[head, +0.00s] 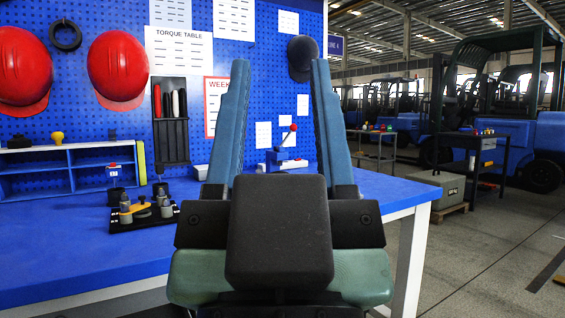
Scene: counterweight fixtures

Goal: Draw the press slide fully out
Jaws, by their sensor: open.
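My gripper (280,64) fills the middle of the picture, its two blue fingers pointing up and spread wide apart, with nothing between them.
The blue bench (60,262) holds a black tray (145,217) of small parts and a blue shelf (75,170) at left. Red helmets (118,68) hang on the pegboard. A grey weight box (436,187) on a pallet and a dark cart (482,150) stand right, beside open floor.

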